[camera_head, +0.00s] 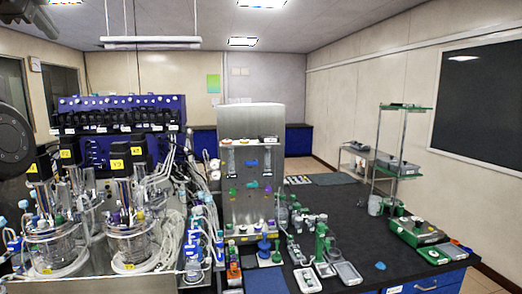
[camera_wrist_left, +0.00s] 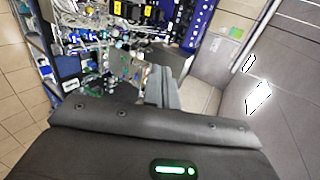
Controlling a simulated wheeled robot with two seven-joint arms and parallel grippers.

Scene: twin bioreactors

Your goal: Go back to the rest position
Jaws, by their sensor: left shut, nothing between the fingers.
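My left gripper (camera_wrist_left: 163,88) shows in the left wrist view with its grey fingers closed together and nothing between them. In the head view my left gripper (camera_head: 46,22) is a dark shape high in the top left corner, above and clear of the equipment. A dark round joint of my own arm shows at the left edge of the head view. My right gripper is not in view.
Two glass bioreactors (camera_head: 130,240) with tubing stand at the left front, before a blue control unit (camera_head: 120,103). A steel unit (camera_head: 252,150) stands mid-bench. The dark bench (camera_head: 345,215) carries small instruments and a green-shelved stand (camera_head: 404,107) at right.

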